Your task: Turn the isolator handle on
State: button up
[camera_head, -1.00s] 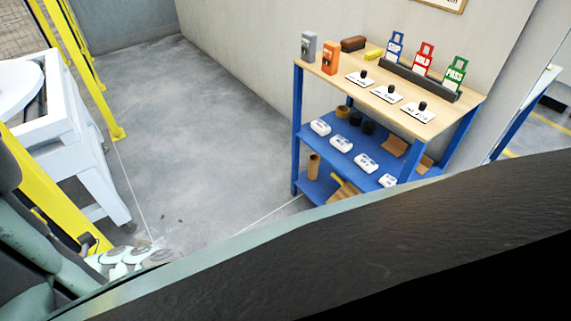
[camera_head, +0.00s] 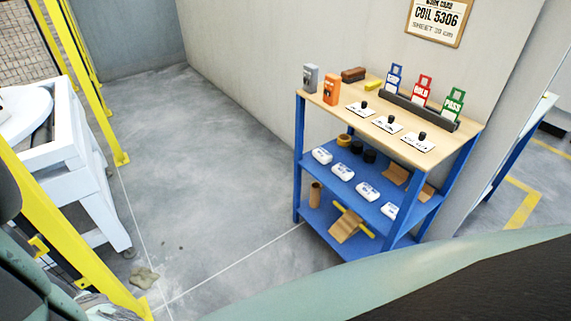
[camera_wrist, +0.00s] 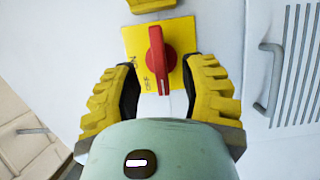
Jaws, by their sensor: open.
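The isolator handle (camera_wrist: 157,60) is a red rotary grip on a yellow plate (camera_wrist: 134,46) in the wrist view. It stands nearly upright in the picture, with its lower end by the OFF mark; an ON mark is to the left. The plate is on a pale panel. My gripper (camera_wrist: 160,80) is open, with one yellow ribbed finger on each side of the handle's lower part. A gap shows between each finger and the handle. The isolator and gripper are not in the head view.
In the wrist view, a grey pull handle (camera_wrist: 269,80) and slatted vents (camera_wrist: 300,70) are at the right. The head view shows a blue-legged shelf table (camera_head: 440,152) with tags and small boxes, yellow posts (camera_head: 85,85) and a white machine (camera_head: 85,180). Grey floor (camera_head: 210,150) between them is clear.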

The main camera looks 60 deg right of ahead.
jog(key=shift+x, duration=1.75)
jog(key=shift+o, duration=0.3)
grip_shut()
